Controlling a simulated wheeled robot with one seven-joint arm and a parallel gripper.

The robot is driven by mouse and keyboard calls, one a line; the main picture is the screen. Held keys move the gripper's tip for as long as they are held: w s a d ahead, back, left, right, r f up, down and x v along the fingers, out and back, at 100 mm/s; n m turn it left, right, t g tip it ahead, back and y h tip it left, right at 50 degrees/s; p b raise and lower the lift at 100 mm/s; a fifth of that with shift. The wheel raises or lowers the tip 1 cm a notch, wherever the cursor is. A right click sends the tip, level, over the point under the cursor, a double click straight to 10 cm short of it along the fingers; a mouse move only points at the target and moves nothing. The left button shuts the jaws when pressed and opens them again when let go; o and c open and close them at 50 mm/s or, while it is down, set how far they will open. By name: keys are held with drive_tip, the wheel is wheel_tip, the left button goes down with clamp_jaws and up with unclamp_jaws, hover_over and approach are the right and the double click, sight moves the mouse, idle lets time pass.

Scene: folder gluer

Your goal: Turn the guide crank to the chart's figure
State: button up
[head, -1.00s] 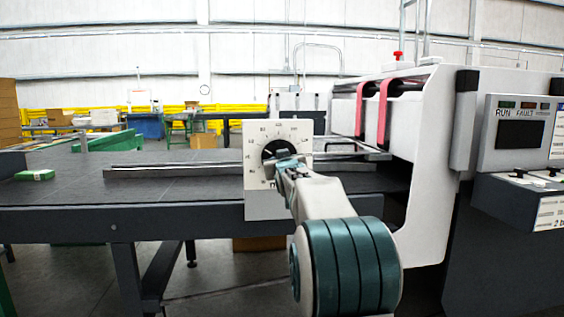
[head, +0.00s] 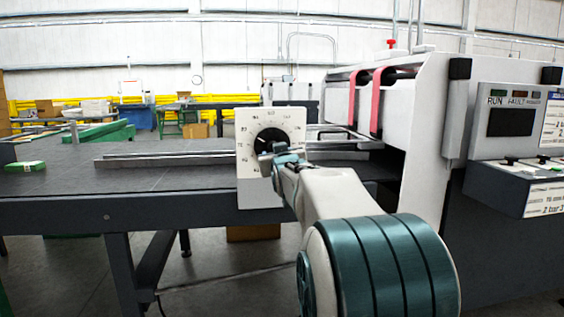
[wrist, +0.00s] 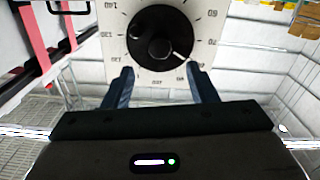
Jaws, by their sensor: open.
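The guide crank is a round black disc (wrist: 158,36) with a raised knob and a white pointer line, on a white dial plate (head: 250,180) with printed numbers. In the wrist view the dial (wrist: 115,52) appears upside down, and the pointer slants to the lower right. My gripper (wrist: 160,85) is open and empty, its two blue fingers reaching toward the dial's edge with the knob between and beyond them. In the head view my gripper (head: 284,155) overlaps the dial's lower right part and hides some of the crank.
The white machine body (head: 425,120) with red belts (head: 377,100) stands right of the dial. A control panel (head: 512,120) is at far right. A dark feed table (head: 60,195) with a metal bar (head: 165,160) spreads left, with a small green pack (head: 25,167).

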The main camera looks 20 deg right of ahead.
drive_tip(key=v, duration=0.6)
drive_tip(key=shift+r, duration=0.1)
idle(0.4)
drive_tip(key=s+a+f+g+y+p, duration=0.1)
drive_tip(key=s+a+g+p, duration=0.4)
drive_tip(key=s+p, duration=0.3)
drive_tip(key=s+a+f+g+y+p, duration=0.2)
drive_tip(key=s+a+g+p, duration=0.2)
drive_tip(key=s+p, duration=0.5)
drive_tip(key=s+a+f+n+g+y+p, duration=0.1)
drive_tip(key=s+a+g+p, duration=0.4)
drive_tip(key=s, duration=0.9)
drive_tip(key=a+y+p, duration=0.1)
drive_tip(key=a+p, duration=0.1)
drive_tip(key=p, duration=0.2)
drive_tip(key=shift+a+f+g, duration=0.15)
drive_tip(key=shift+a+g, duration=0.15)
drive_tip(key=shift+a, duration=0.1)
drive_tip(key=c, duration=0.3)
drive_tip(key=shift+d, duration=0.2)
drive_tip(key=shift+c, duration=0.2)
